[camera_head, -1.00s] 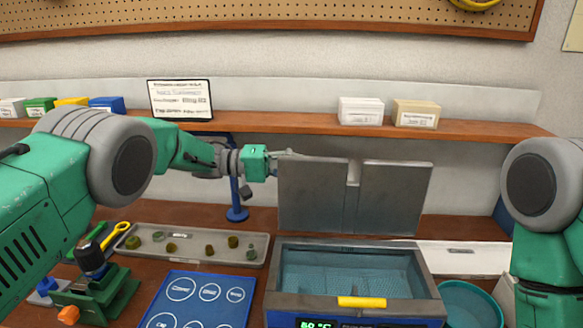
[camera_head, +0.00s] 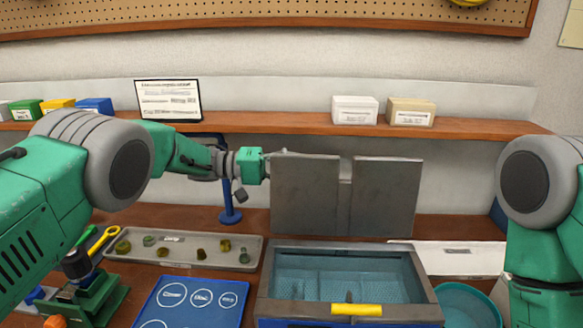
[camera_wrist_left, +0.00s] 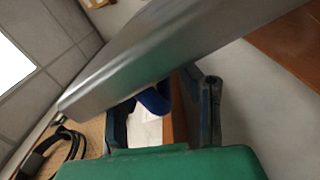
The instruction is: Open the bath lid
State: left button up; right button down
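The bath (camera_head: 268,290) is a dark-rimmed grey box at the lower middle of the head view, its top open on blue water. The grey metal bath lid (camera_head: 305,195) stands about upright along the bath's back edge, with a notch at its middle. My left gripper (camera_head: 285,153) is at the lid's upper left corner; contact is unclear. In the left wrist view, the lid (camera_wrist_left: 170,55) crosses in front of my left gripper (camera_wrist_left: 163,105), whose fingers are apart. My right arm shows at the right, but its gripper is out of view.
A yellow bar (camera_head: 357,310) sits at the bath's front. A parts tray (camera_head: 180,262) and a blue board (camera_head: 187,310) lie to its left, a teal bowl (camera_head: 468,305) to its right. A shelf (camera_head: 290,122) with small boxes runs behind the lid.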

pick_arm(q)
jog(key=shift+d+r, duration=0.1)
jog(key=shift+d, duration=0.05)
jog(key=a, duration=1.2)
jog(key=shift+w, duration=0.15)
jog(key=shift+d, duration=0.15)
